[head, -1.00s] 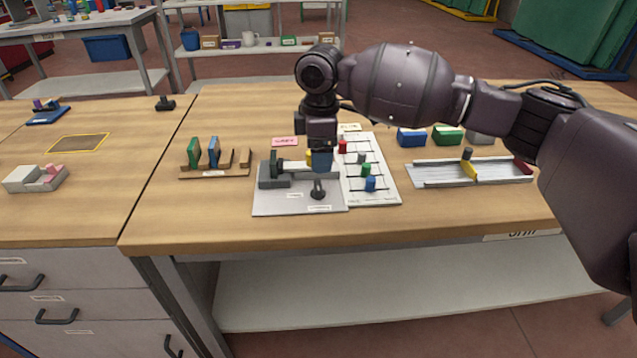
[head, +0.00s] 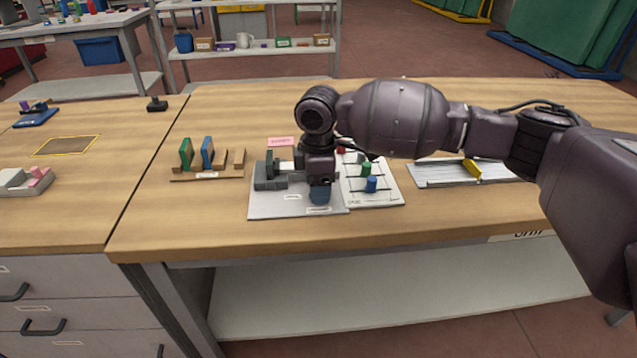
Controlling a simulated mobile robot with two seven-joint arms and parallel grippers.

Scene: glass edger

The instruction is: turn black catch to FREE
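A light grey fixture plate (head: 267,207) lies near the front edge of the wooden table, with a dark grey block (head: 268,180) on its left part and small white labels too small to read. The black catch is not visible now; my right gripper (head: 320,197) is over the front right part of the plate and covers that place. My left gripper is not in view.
A white board (head: 389,196) with coloured pegs adjoins the plate on the right. A wooden rack (head: 187,176) with green and blue pieces stands to the left. A metal tray (head: 433,176) with a yellow piece lies farther right. The table front between rack and edge is clear.

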